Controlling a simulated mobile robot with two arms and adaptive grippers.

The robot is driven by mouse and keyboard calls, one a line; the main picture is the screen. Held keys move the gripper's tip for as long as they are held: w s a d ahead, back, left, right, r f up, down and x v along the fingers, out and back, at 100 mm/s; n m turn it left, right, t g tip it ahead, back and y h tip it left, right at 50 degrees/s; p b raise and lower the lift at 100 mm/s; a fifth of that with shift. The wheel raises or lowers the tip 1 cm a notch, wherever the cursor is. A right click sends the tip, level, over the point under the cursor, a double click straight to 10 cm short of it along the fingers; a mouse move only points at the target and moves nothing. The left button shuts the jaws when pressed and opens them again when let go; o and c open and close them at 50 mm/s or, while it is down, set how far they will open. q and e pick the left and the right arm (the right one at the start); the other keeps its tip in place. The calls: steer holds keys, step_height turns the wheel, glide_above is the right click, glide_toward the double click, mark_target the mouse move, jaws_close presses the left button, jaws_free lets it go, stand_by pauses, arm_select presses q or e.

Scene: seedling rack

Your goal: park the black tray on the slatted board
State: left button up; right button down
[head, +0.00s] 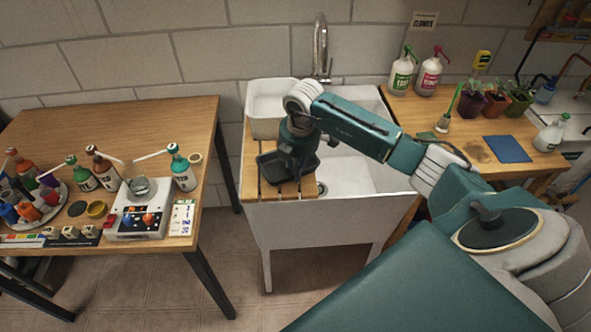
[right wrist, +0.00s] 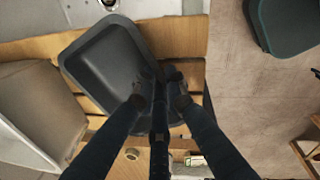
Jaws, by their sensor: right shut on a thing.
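The black tray (head: 276,170) is over the front part of the slatted board (head: 250,178), at the left of the sink. My right gripper (head: 300,172) is shut on the tray's right edge. In the right wrist view the tray (right wrist: 112,66) sits turned at an angle over the board's slats (right wrist: 176,38), and the fingers (right wrist: 165,84) meet its near side wall. The tray is empty. I cannot tell whether its base touches the slats. My left gripper is in neither view.
A white tub (head: 268,118) stands on the board behind the tray; it is close at the left in the wrist view (right wrist: 38,108). The sink basin (head: 352,180) opens to the right, with a tall faucet (head: 320,50) behind. A wooden table (head: 150,118) with bottles is at the left.

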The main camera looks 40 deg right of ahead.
steer(key=c, duration=1.8)
jaws_free()
step_height(320, 180, up, 12)
steer(key=s+b, duration=0.1)
steer(key=b, duration=0.2)
steer(key=shift+s+a, duration=0.15)
steer(key=shift+s, duration=0.25)
